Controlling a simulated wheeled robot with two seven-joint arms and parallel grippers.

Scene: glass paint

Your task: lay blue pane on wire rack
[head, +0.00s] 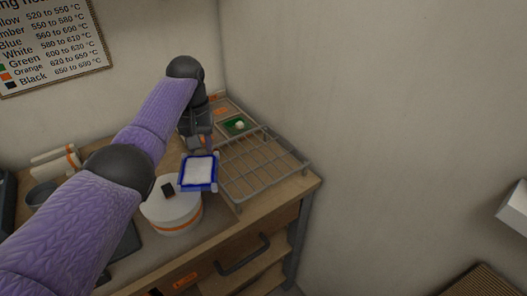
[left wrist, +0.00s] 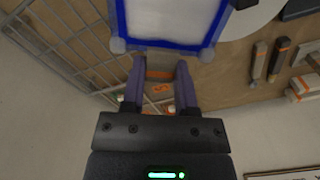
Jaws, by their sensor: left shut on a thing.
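The blue pane (head: 198,171) is a small square with a blue border and a white middle. My left gripper (head: 204,150) is shut on its far edge and holds it out just left of the wire rack (head: 271,187). The pane also shows at the top of the left wrist view (left wrist: 172,45), beyond the fingertips (left wrist: 158,66). The wire rack, a grey grid on short legs, stands at the table's right end, with its bars at upper left in the left wrist view (left wrist: 62,45). The grid is mostly bare. My right gripper is not in view.
A round white lidded pot (head: 174,210) with an orange band and a dark knob stands in front, close below the pane. A green pane (head: 232,131) with a white piece on it lies at the rack's back. A wall is close behind and right.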

